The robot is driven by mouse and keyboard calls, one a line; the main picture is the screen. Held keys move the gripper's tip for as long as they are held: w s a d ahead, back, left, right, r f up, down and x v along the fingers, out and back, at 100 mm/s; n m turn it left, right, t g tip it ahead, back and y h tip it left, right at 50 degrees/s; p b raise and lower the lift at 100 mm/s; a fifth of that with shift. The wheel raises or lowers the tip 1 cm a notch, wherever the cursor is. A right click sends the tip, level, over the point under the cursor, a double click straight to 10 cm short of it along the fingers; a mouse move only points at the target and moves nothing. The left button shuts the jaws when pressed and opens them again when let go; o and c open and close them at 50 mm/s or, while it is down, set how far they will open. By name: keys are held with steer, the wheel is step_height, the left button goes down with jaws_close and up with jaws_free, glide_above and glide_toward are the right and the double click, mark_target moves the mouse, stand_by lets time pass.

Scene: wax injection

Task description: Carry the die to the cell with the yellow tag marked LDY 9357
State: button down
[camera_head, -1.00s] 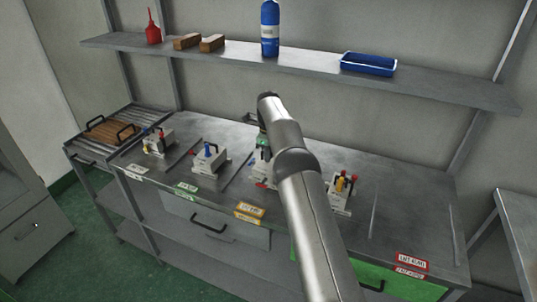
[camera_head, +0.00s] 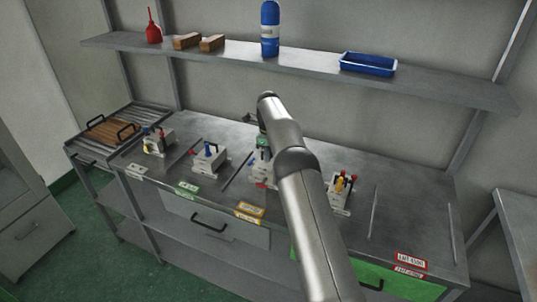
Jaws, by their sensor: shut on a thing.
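My gripper (camera_head: 262,142) is above the bench, largely hidden behind my own arm. It is shut on a die (camera_head: 262,168), a pale block with a green part and a red part showing, partly covered by the arm. I cannot tell whether the die touches the bench top. The yellow tag (camera_head: 250,209) is on the bench's front edge, just in front of and left of the held die; its lettering is too small to read. The bench surface behind this tag is partly hidden by the die and arm.
Other pale dies with coloured pegs stand at left (camera_head: 158,142), centre left (camera_head: 208,158) and right of my arm (camera_head: 340,192). Thin dividers split the bench (camera_head: 405,205); its right part is clear. A shelf (camera_head: 300,62) with a blue bottle and tray hangs above.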

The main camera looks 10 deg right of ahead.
steer(key=shift+f+b, duration=0.4)
steer(key=shift+f, duration=0.45)
steer(key=c, duration=1.5)
jaws_free()
steer(key=shift+o, duration=0.2)
steer(key=shift+s+f, duration=0.1)
steer(key=shift+f, duration=0.2)
steer(key=shift+r, duration=3.95)
